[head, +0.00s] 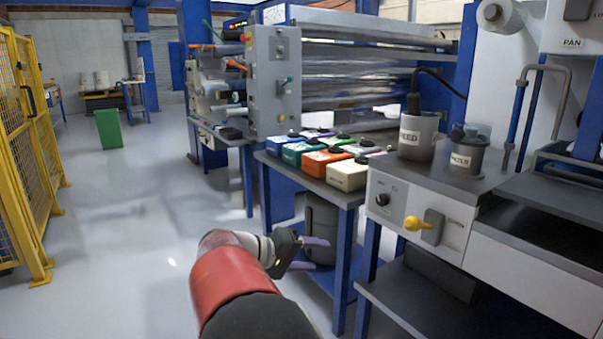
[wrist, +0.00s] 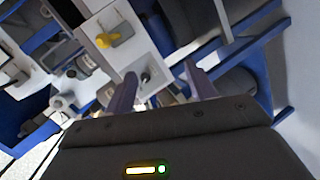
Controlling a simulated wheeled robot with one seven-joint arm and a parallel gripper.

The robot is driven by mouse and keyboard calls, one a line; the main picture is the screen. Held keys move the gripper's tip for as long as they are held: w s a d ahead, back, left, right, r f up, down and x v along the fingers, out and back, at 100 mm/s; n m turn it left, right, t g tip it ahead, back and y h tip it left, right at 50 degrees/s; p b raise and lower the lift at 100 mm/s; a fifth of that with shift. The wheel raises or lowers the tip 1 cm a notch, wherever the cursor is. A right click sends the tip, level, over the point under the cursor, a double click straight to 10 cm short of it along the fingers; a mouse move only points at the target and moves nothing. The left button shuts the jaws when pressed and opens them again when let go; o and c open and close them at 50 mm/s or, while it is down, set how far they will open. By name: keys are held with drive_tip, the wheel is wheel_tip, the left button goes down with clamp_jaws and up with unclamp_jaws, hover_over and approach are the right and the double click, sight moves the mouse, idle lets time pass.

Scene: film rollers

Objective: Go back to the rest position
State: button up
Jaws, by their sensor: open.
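My gripper (head: 316,254) is in the lower middle of the head view, at the end of my red and white arm. Its two purple-grey fingers point right toward the blue-framed tables and stand apart with nothing between them. In the wrist view my gripper (wrist: 162,90) also shows open and empty, its fingers spread. Beyond the fingers there, a grey machine front with a yellow knob (wrist: 116,36) and a black dial (wrist: 145,77) shows at an angle. My gripper is below the tabletop level in the head view and appears to touch nothing.
Several coloured boxes (head: 347,175) stand on the blue-framed table. A FEED pot (head: 418,137) and a WATER jug (head: 466,158) sit on the machine at right. A roller machine (head: 273,80) stands behind. A yellow fence (head: 22,150) is at left. The floor (head: 130,220) between is open.

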drive_tip(key=s+d+f+m+g+y, duration=0.15)
drive_tip(key=s+d+g+y, duration=0.25)
drive_tip(key=s+d+y, duration=0.55)
drive_tip(key=s+d+t+y, duration=0.1)
drive_tip(key=s+d+t, duration=0.1)
drive_tip(key=s, duration=0.8)
drive_tip(key=s+d+t+y, duration=0.1)
drive_tip(key=s+y, duration=0.1)
drive_tip(key=s, duration=0.8)
drive_tip(key=shift+s+d+f+t, duration=0.15)
drive_tip(key=shift+s+d+t, duration=0.15)
drive_tip(key=shift+d+t, duration=0.1)
drive_tip(key=shift+m, duration=0.25)
